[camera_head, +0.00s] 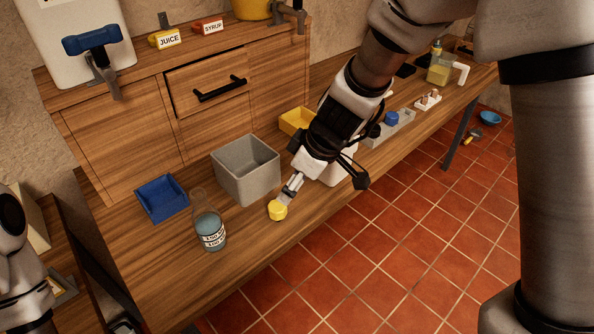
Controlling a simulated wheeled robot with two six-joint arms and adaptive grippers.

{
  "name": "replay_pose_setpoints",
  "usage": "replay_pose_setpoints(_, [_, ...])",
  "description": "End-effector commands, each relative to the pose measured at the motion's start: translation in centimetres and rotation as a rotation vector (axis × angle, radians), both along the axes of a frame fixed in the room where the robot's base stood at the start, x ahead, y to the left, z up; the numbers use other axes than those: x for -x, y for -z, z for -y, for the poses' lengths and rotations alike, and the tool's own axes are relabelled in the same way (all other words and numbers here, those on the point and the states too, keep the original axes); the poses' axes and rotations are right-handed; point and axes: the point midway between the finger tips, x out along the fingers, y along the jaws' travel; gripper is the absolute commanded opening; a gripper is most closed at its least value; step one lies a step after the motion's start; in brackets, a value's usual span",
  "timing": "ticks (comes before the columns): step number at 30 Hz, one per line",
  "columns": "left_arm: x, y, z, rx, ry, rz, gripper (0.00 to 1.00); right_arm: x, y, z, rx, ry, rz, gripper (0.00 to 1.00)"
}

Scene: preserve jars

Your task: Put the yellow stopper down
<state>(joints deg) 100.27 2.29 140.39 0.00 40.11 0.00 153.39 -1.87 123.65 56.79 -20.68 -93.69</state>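The yellow stopper (278,210) is at the fingertips of my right gripper (287,197), which looks shut on it. It is low over the front part of the wooden worktop (180,285); I cannot tell whether it touches the wood. A clear bottle (210,230) with blue-grey liquid and a printed label stands upright to the left of the stopper, apart from it. Part of my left arm shows at the left edge; its gripper is not clearly visible.
A grey bin (246,170) stands behind the stopper, with a blue tray (161,198) left of it and a yellow tray (297,121) behind right. My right arm covers part of a white container (338,174). JUICE (167,39) and SYRUP (208,26) signs stand on the cabinet. The front-left worktop is clear.

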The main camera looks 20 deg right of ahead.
Motion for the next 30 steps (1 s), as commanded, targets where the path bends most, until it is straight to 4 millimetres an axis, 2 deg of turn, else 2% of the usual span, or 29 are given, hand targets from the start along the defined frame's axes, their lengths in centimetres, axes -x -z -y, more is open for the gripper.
replay_pose_setpoints(1, [0.0, -0.5, 0.0, 0.000, 0.000, 0.000, 0.40, 0.2, -1.0, 0.2, -0.001, 0.000, 0.001, 0.67])
replay_pose_setpoints(5, [0.0, -0.7, 0.0, 0.000, 0.000, 0.000, 0.40, 0.5, -1.7, 0.5, 0.000, 0.000, 0.000, 0.67])
replay_pose_setpoints(9, [0.0, -0.6, 0.0, 0.000, 0.000, 0.000, 0.40, 0.6, -1.5, 0.6, 0.001, 0.003, -0.003, 0.67])
replay_pose_setpoints(11, [0.0, -0.6, 0.0, 0.000, 0.000, 0.000, 0.40, 0.9, -0.5, 0.9, 0.013, 0.020, -0.024, 0.67])
replay_pose_setpoints(14, [0.0, -0.5, 0.0, 0.000, 0.000, 0.000, 0.40, 2.5, 4.4, 2.8, 0.077, 0.115, -0.115, 0.67])
replay_pose_setpoints(16, [0.0, -0.5, 0.0, 0.000, 0.000, 0.000, 0.40, 5.1, 10.1, 5.0, 0.159, 0.229, -0.205, 0.67])
replay_pose_setpoints(18, [0.0, -0.5, 0.0, 0.000, 0.000, 0.000, 0.40, 8.8, 16.2, 7.2, 0.240, 0.357, -0.277, 0.67])
replay_pose_setpoints(21, [0.0, -0.6, 0.0, 0.000, 0.000, 0.000, 0.40, 14.8, 23.3, 8.6, 0.281, 0.515, -0.327, 0.67])
replay_pose_setpoints(24, [0.0, -0.6, 0.0, 0.000, 0.000, 0.000, 0.40, 19.9, 27.6, 8.2, 0.234, 0.644, -0.361, 0.67])
replay_pose_setpoints(25, [0.0, -0.6, 0.0, 0.000, 0.000, 0.000, 0.40, 21.2, 28.4, 7.9, 0.214, 0.675, -0.372, 0.67])
replay_pose_setpoints(27, [0.0, -0.6, 0.0, 0.000, 0.000, 0.000, 0.40, 23.1, 29.5, 7.3, 0.171, 0.732, -0.390, 0.67])
replay_pose_setpoints(30, [0.0, -0.6, 0.0, 0.000, 0.000, 0.000, 0.40, 24.0, 30.0, 6.8, 0.141, 0.766, -0.401, 0.67])
